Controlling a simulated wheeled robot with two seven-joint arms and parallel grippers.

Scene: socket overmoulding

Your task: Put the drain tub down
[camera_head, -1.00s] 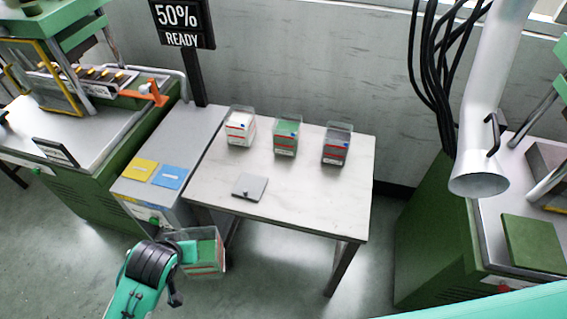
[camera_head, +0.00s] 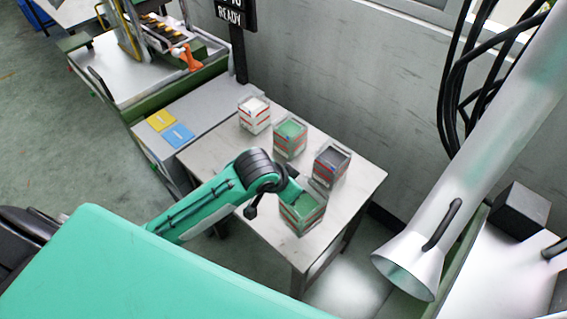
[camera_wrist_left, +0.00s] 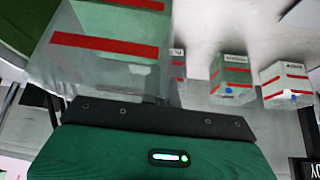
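The drain tub (camera_head: 303,214), a clear box with green contents and red stripes, is held by my left gripper (camera_head: 284,190) at the table's front right. It fills the upper left of the left wrist view (camera_wrist_left: 105,48). The gripper is shut on its near side; the fingers are mostly hidden. I cannot tell whether its base touches the table (camera_head: 212,151). My right gripper is not in view.
Three similar tubs stand in a row along the back: white (camera_head: 255,115), green (camera_head: 290,139) and dark grey (camera_head: 331,163), the last close behind the held tub. A metal duct (camera_head: 455,190) hangs at the right.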

